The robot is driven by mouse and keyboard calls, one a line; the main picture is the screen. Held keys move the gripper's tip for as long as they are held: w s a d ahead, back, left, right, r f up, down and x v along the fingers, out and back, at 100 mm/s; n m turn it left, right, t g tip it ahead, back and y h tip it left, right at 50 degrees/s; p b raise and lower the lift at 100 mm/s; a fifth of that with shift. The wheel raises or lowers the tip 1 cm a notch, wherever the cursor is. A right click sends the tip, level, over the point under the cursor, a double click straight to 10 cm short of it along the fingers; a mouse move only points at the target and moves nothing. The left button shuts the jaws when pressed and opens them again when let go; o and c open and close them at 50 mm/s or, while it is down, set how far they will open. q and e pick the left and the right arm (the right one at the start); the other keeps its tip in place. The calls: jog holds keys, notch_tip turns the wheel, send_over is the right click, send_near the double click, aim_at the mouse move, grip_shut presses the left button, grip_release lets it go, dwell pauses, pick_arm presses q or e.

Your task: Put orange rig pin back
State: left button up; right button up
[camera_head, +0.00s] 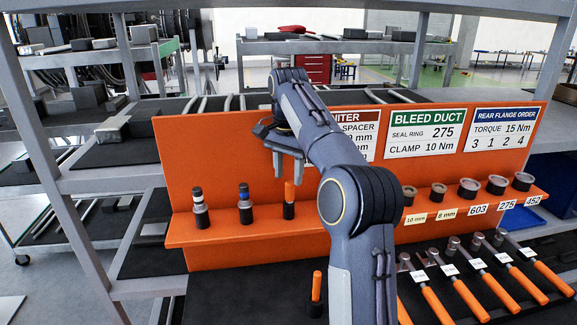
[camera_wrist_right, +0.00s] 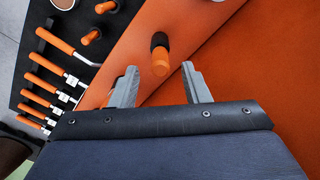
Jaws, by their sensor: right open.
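An orange rig pin (camera_head: 289,192) stands upright in a black holder (camera_head: 289,211) on the orange rack's shelf. It also shows in the right wrist view (camera_wrist_right: 160,62), with its free end toward the camera. My right gripper (camera_head: 288,174) is open and empty just above this pin. In the right wrist view its two fingers (camera_wrist_right: 158,75) are spread, one on each side of the pin's line, and do not touch it. A second orange pin (camera_head: 316,286) stands in a black holder on the dark bench in front. My left gripper is not in view.
Two pins with dark tops, one grey-ringed (camera_head: 199,200) and one blue-ringed (camera_head: 244,200), stand left on the shelf. Several round parts (camera_head: 469,187) sit on the right. Several orange-handled tools (camera_head: 480,298) lie on the bench. The orange back panel (camera_head: 225,150) rises behind.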

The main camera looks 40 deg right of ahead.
jog(key=shift+r, duration=1.15)
jog(key=s+a+f+n+t+y, duration=0.25)
jog(key=s+a+n, duration=0.55)
jog(key=s, duration=0.4)
jog(key=s+a+f+n+t+b, duration=0.1)
jog(key=s+a+f+n+b, duration=0.1)
jog(key=s+a+f, duration=0.5)
jog(key=s+a+f+n+t+y+b, duration=0.1)
jog(key=s+a+f, duration=0.5)
jog(key=f, duration=0.6)
jog(key=shift+s+a+n+t+b, duration=0.4)
jog(key=shift+s+n+t+b, duration=0.15)
jog(key=shift+s+n+b, duration=0.5)
jog(key=shift+f, duration=0.1)
